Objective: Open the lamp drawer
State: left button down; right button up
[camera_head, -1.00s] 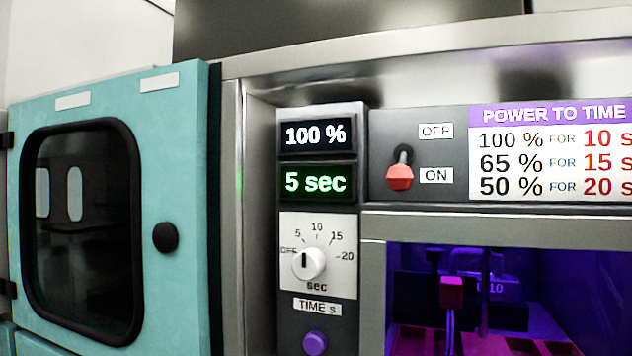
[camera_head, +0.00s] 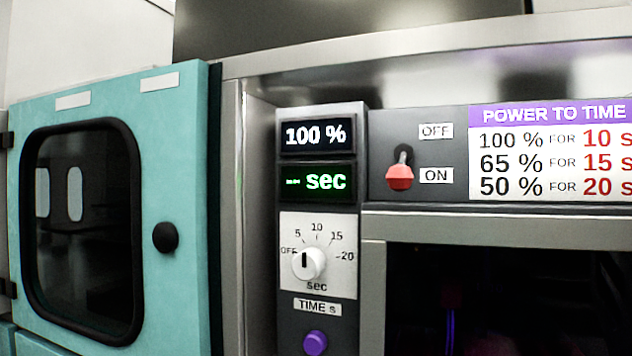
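The lamp compartment (camera_head: 420,290) is at the lower right, behind a grey metal frame (camera_head: 500,228). Its inside is dark, and only faint shapes show in it. I cannot tell which part is the lamp drawer, and no drawer handle shows. Neither of my grippers is in view.
A control panel has a "100 %" display (camera_head: 316,135), a green display (camera_head: 318,181) reading a dash and "sec", a time dial (camera_head: 309,264) at OFF, a purple button (camera_head: 315,342) and a red toggle switch (camera_head: 400,177) at ON. A teal door (camera_head: 180,150) with a black knob (camera_head: 165,237) is shut at left.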

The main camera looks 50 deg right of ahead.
aim_at(531, 319)
jog(key=k+j+z, duration=0.3)
jog(key=j, duration=0.2)
jog(key=k+j+z, duration=0.3)
jog(key=k+z, duration=0.1)
jog(key=z, duration=0.7)
jog(key=k+z, duration=0.15)
jog(key=z, duration=0.25)
jog(key=i+z, duration=0.35)
jog(key=i+j+z, duration=0.1)
jog(key=z, duration=0.2)
jog(key=i+j+z, duration=0.2)
jog(key=z, duration=0.15)
jog(key=i+j+u, duration=0.25)
jog(key=u, duration=0.25)
jog(key=k+l+z, duration=0.1)
jog(key=z, duration=0.25)
jog(key=k+l+z, duration=0.15)
jog(key=z, duration=0.25)
